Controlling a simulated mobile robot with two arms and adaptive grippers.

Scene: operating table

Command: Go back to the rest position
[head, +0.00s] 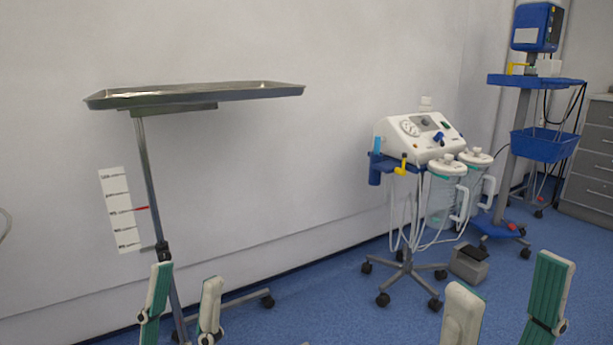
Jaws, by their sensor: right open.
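My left gripper (186,281) is at the bottom left of the head view. Its two fingers point up with a gap between them, and nothing is held. My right gripper (508,276) is at the bottom right. Its fingers stand wide apart and it is empty. Only the finger ends of both grippers show; the rest is below the picture's edge.
A metal tray on a stand (200,95) is at the left, its pole behind my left gripper. A white suction unit (418,137) stands on a wheeled base at centre right. A blue trolley (545,144) and grey drawers (592,165) are further right. Blue floor lies between.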

